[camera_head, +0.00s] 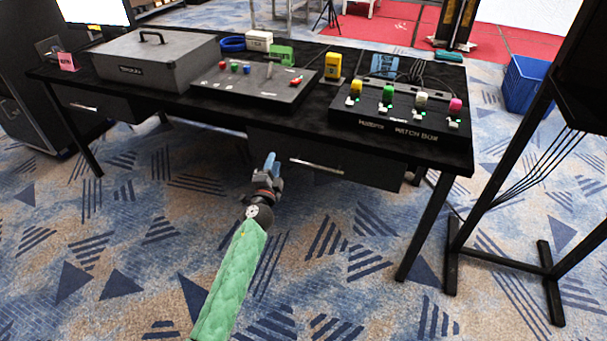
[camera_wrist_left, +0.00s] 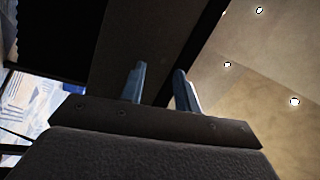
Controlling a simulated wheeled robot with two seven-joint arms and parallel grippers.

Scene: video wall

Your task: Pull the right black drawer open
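The right black drawer (camera_head: 345,167) hangs under the right half of the black desk and looks closed. Its silver bar handle (camera_head: 316,165) runs across its front. My left gripper (camera_head: 271,161), at the end of a green-sleeved arm, is in front of the desk, left of the handle and apart from it. In the left wrist view, its two blue fingers (camera_wrist_left: 160,83) stand apart with nothing between them. A dark panel (camera_wrist_left: 135,40) lies beyond them; I cannot tell whether it is the drawer front. My right gripper is not in view.
The desk top (camera_head: 330,84) carries a grey case (camera_head: 155,60), a button panel (camera_head: 253,82) and a control box with coloured knobs (camera_head: 400,117). A left drawer (camera_head: 97,104) is closed. A black stand (camera_head: 500,190) is at the right. Carpet in front is clear.

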